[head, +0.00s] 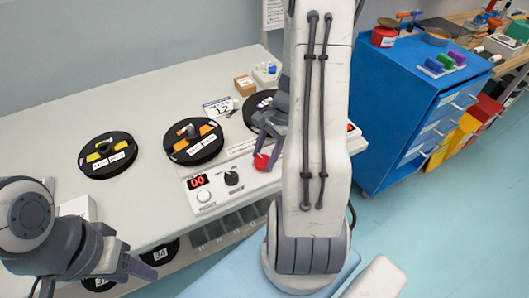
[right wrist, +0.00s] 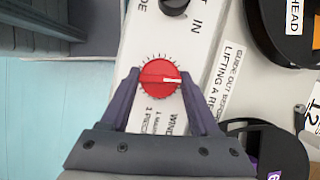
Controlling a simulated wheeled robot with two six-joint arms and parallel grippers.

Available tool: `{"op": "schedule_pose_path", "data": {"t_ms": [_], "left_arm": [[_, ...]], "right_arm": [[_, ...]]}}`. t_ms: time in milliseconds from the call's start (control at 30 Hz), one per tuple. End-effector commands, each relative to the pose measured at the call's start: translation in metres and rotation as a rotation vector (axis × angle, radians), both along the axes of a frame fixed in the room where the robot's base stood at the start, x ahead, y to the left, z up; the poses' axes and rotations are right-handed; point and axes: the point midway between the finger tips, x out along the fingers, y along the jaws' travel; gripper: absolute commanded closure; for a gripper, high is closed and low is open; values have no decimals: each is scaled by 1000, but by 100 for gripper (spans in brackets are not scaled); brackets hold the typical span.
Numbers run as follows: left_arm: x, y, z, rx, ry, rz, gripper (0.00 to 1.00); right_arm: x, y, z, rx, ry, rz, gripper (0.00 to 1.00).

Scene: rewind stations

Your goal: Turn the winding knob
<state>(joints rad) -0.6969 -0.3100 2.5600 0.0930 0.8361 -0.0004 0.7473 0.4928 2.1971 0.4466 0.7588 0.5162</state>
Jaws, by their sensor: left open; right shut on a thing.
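The red winding knob (head: 261,161) is on the white control panel (head: 218,195), at the panel's right part in the head view. In the right wrist view the knob (right wrist: 158,84) has a white pointer line toward the right and tick marks around it. My right gripper (right wrist: 160,76) is shut on the knob, one finger on each side of it. In the head view my right gripper (head: 268,148) is partly hidden by my own arm. My left gripper (head: 95,282) is open and empty at the lower left, by the table's front edge.
The panel has a red display (head: 198,181) reading 00, a black knob (head: 232,178) and a white knob (head: 204,196). Reels (head: 108,155) (head: 193,142) stand behind it. A number 12 card (head: 222,107) lies further back. A blue cabinet (head: 415,105) stands at right.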

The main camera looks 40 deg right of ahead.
Motion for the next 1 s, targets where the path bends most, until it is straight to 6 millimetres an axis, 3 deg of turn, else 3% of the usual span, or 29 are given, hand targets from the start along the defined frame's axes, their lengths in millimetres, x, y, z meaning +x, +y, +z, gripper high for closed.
{"op": "schedule_pose_path", "data": {"t_ms": [100,533,1000], "left_arm": [[0,0,13,0,0,0,50],[0,0,39,0,0,0,50],[0,0,47,0,0,0,50]], "right_arm": [[1,0,4,1,1,99,93],[3,1,3,0,0,431,93],[4,0,1,-2,-2,577,93]]}}
